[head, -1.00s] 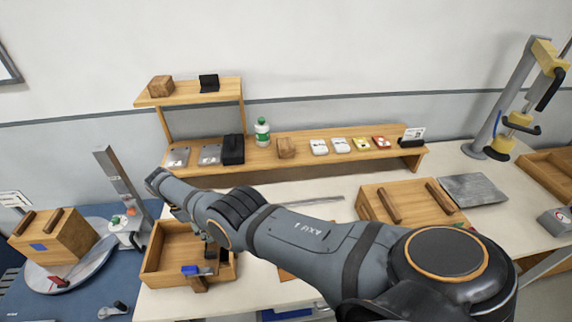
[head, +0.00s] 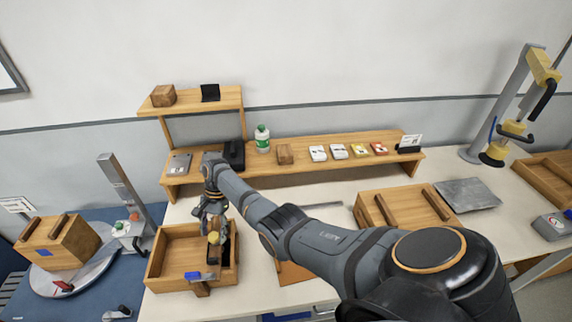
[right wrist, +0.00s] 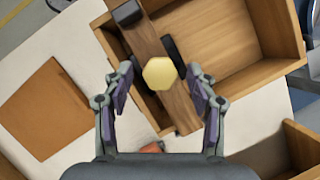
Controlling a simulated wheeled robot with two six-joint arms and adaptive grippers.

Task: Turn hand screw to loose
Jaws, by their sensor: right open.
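The hand screw shows as a pale yellow hexagonal knob (right wrist: 160,73) on a wooden bar (right wrist: 168,40) in the right wrist view. In the head view the knob (head: 213,238) stands at the right part of an open wooden box (head: 165,272). My right gripper (right wrist: 160,88) is open, its two fingers on either side of the knob in the picture; I cannot tell whether they touch it. In the head view the right gripper (head: 212,222) points down over the box. My left gripper is not in view.
A lidded wooden box (head: 420,208) and a grey plate (head: 467,194) are on the white table (head: 330,225) to the right. A wooden shelf (head: 350,163) with a bottle (head: 262,138) and small packs stands behind. A round platform (head: 60,284) is at left.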

